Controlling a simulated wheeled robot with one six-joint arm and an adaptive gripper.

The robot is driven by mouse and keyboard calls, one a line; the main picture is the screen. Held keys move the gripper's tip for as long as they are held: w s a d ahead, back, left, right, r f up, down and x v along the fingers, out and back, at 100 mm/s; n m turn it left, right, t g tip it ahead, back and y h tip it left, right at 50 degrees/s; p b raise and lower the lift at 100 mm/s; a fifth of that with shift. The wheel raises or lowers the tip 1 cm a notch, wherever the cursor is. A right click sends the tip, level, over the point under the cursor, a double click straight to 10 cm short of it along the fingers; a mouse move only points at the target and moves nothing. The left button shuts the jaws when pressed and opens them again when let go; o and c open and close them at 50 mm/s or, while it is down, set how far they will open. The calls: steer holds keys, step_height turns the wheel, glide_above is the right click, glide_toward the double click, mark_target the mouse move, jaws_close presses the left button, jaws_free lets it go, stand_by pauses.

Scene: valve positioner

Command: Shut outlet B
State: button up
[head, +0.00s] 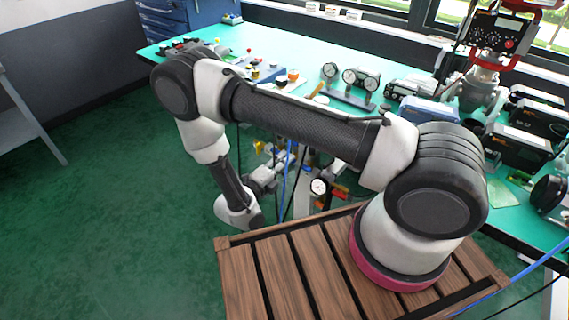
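Below the front edge of the green bench, partly behind my arm, is a cluster of pipework (311,203) with a round white-faced gauge (319,186). Small red and orange parts (340,191) sit just right of the gauge, and small yellow parts (260,147) show farther left. I cannot tell which of these is outlet B, or whether it is open or shut; no label is readable. My arm reaches left and bends down, its wrist low to the left of the pipework. My gripper seems to be at the grey end (264,178), too small and cluttered to read its fingers.
The green bench (290,65) runs across the back, with a stand of several gauges (350,80), a large valve assembly (482,85) and dark instrument boxes (520,145). A blue cable (287,172) hangs near the pipework. The green floor (110,200) at left is clear.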

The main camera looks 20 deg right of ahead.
steer(key=v, duration=1.2)
stand_by(0.3)
